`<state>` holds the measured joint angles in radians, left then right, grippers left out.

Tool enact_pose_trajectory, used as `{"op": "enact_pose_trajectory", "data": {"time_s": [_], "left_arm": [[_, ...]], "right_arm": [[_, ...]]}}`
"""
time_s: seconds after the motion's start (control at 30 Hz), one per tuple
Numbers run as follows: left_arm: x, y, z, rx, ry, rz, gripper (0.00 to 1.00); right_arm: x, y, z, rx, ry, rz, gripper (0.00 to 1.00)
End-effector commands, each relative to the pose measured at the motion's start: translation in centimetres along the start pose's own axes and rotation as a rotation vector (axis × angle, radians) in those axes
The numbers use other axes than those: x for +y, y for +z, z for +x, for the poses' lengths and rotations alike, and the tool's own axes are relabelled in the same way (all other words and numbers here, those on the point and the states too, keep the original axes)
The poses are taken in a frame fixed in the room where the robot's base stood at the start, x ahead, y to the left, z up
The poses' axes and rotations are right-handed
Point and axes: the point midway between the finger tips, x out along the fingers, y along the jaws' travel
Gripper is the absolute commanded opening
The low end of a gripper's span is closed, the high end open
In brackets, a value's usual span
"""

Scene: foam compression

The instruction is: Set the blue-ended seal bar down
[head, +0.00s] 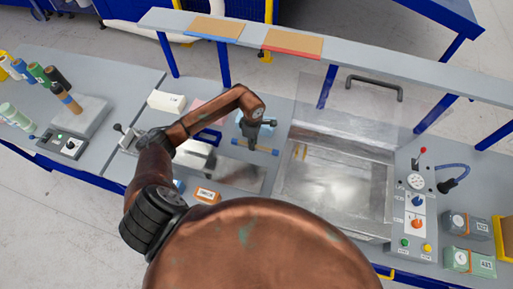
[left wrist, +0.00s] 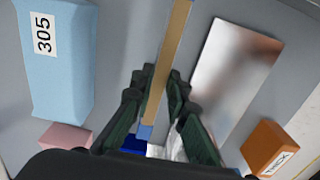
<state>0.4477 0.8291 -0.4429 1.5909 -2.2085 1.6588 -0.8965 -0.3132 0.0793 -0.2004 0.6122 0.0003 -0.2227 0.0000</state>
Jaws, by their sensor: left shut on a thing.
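The blue-ended seal bar (head: 259,150) is a thin tan strip with blue ends, at the middle of the bench in the head view. My left gripper (head: 264,138) is shut on it from above. In the left wrist view the bar (left wrist: 166,65) runs lengthwise between the fingers of my left gripper (left wrist: 157,85), with one blue end low between them and the far end out of the frame. I cannot tell whether the bar touches the bench. My right gripper is not in view.
The press chamber (head: 335,199) with a clear raised lid stands right of the bar. A shiny metal plate (left wrist: 235,75), a blue block marked 305 (left wrist: 62,65) and an orange THICK box (left wrist: 272,147) lie nearby. A raised shelf (head: 355,67) holds blue-edged and red-edged boards.

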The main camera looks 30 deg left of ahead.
Motion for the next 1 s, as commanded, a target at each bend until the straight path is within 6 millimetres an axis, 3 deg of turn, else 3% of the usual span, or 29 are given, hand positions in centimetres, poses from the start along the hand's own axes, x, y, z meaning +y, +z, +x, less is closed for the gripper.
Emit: {"op": "enact_pose_trajectory", "data": {"time_s": [0.23,0.47,0.87,0.9,1.0], "left_arm": [[-0.1,-0.1,2.1,0.000,-0.001,-0.003,0.00],[-0.1,-0.2,5.0,-0.001,-0.001,-0.004,0.00],[0.0,-0.2,5.7,0.001,0.002,-0.002,0.00],[-0.1,-0.2,5.6,0.001,0.001,-0.002,0.17],[-0.1,-0.2,5.5,0.001,0.001,-0.003,0.24]], "right_arm": [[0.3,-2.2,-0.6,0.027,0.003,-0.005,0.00],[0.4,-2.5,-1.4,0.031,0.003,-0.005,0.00],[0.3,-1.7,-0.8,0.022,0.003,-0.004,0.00],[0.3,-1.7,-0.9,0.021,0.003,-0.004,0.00],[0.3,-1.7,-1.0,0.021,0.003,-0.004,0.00]]}}
